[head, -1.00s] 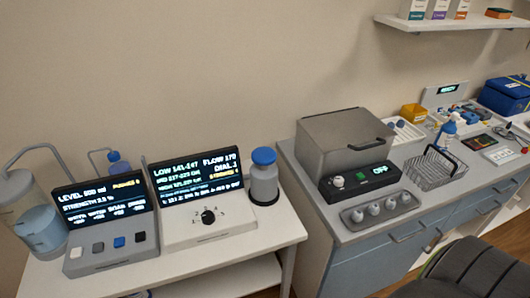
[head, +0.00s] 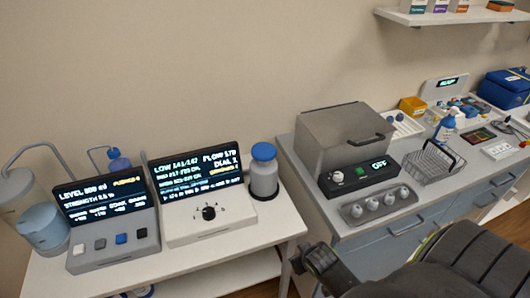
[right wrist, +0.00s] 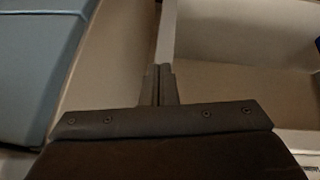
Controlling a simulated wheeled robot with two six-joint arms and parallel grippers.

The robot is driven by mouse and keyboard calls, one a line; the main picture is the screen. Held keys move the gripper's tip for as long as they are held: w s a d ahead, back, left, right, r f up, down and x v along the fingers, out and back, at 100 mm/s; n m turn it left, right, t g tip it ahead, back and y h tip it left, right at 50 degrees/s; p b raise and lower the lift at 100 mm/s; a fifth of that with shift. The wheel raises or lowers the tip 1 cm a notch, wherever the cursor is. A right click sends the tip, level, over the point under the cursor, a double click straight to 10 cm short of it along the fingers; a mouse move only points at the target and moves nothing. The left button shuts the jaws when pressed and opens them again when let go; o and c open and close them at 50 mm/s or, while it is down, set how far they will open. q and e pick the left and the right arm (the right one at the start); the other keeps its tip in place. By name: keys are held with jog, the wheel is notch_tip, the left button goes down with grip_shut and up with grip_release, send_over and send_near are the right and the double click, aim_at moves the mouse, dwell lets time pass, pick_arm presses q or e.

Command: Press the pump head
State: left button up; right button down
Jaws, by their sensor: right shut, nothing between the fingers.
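A blue-topped bottle with a thin bent tube, which looks like the pump (head: 118,160), stands at the back of the left white table. It is partly hidden behind a display unit (head: 105,220) whose screen reads "LEVEL" and "PUMPED". A blue and white bottle with a pump or spray top (head: 446,126) stands on the right counter. My right gripper shows at the bottom of the head view (head: 302,259), low by the gap between table and counter, well away from both bottles. In the right wrist view its fingers (right wrist: 158,72) are together and empty. My left gripper is out of view.
A clear container of liquid (head: 40,222) stands far left. A dial unit (head: 205,200) and a grey bottle with a blue cap (head: 263,172) share the white table (head: 285,222). The counter carries a grey lidded box (head: 345,140) and a wire basket (head: 432,163).

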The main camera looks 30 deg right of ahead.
jog(key=w+r+t, duration=0.2)
jog(key=w+r, duration=0.3)
jog(key=r, duration=0.6)
jog(key=w+r+m+t, duration=0.1)
jog(key=w+r+t, duration=0.2)
jog(key=r, duration=0.8)
jog(key=w+r+t+p, duration=0.1)
jog(key=w+r+t, duration=0.2)
jog(key=w+r, duration=0.4)
notch_tip(320, 180, up, 5)
jog(key=shift+a+f+h, duration=0.15)
jog(key=shift+h, duration=0.25)
jog(key=shift+w, duration=0.1)
jog(key=p, duration=0.2)
send_over(266, 154)
jog(key=f, duration=0.3)
jog(key=shift+w+f, duration=0.15)
jog(key=shift+w, duration=0.05)
notch_tip(266, 154, down, 3)
jog(key=shift+r, duration=0.2)
jog(key=shift+s+f+p, duration=0.2)
jog(key=shift+f+p, duration=0.1)
jog(key=shift+f, duration=0.45)
